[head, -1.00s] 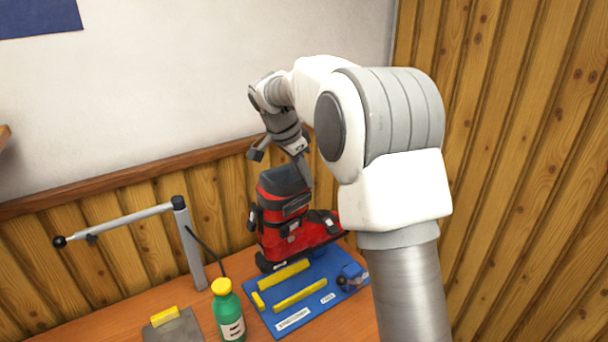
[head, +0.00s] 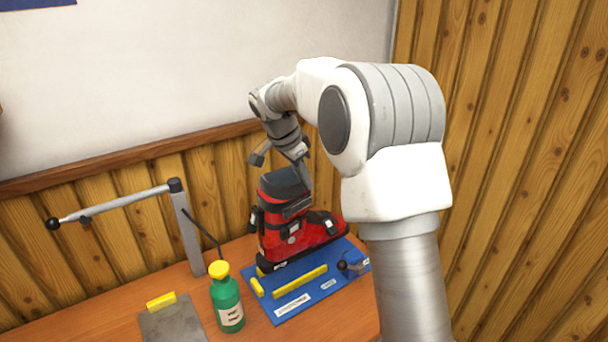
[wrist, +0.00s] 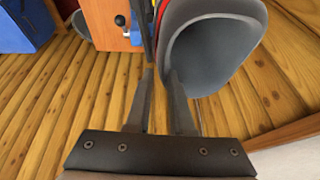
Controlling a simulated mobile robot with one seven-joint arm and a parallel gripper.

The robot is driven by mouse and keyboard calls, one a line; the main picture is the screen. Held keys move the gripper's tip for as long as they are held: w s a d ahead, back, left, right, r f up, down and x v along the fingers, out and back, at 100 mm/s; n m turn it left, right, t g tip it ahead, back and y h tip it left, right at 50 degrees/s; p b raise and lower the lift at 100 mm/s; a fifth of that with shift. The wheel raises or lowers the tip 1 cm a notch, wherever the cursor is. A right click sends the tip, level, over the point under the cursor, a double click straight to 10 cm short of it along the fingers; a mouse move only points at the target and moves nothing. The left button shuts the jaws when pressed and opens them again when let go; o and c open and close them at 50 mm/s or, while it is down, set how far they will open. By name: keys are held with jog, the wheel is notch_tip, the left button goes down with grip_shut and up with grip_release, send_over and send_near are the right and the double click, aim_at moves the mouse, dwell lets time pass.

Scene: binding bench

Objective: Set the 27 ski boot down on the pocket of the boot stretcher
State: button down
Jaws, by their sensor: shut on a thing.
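The red and black ski boot (head: 288,232) stands upright at the back of the blue boot stretcher (head: 318,296) in the head view. Its sole lies over the stretcher's rear yellow bar; whether it touches cannot be told. My gripper (head: 304,172) is above the boot, shut on its upper cuff. In the wrist view the grey cuff (wrist: 212,45) is at the upper right, with my gripper's fingers (wrist: 160,85) at its rim. The stretcher's front yellow bar (head: 300,281) and a short yellow stop (head: 257,287) remain visible. The number on the boot cannot be read.
A green bottle with a yellow cap (head: 227,300) stands left of the stretcher. A grey plate with a yellow block (head: 172,322) lies farther left. A grey post with a lever arm (head: 188,232) rises behind them. The wooden wall is close behind the boot.

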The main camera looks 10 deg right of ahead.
aim_at(309, 216)
jog(key=shift+f+b, duration=2.75)
jog(key=shift+f, duration=0.95)
jog(key=shift+f+b, duration=0.35)
jog(key=shift+f, duration=0.05)
jog(key=c, duration=0.7)
grip_release()
jog(key=shift+s+f, duration=0.1)
jog(key=shift+f, duration=0.15)
jog(key=v, duration=1.7)
jog(key=s+d+r+n+y, duration=0.1)
jog(key=s+d+r+n, duration=0.2)
jog(key=s, duration=0.4)
jog(key=s+d+f+n+t+y, duration=0.1)
jog(key=s+f+n, duration=0.2)
jog(key=s, duration=0.5)
jog(key=s+f+n+t+y, duration=0.1)
jog(key=s+f+n, duration=0.2)
jog(key=s, duration=0.5)
jog(key=s+d+f+n+t+y, duration=0.1)
jog(key=s+f+n, duration=0.3)
jog(key=s, duration=0.4)
jog(key=shift+s+d+n, duration=0.3)
jog(key=shift+s+d, duration=0.1)
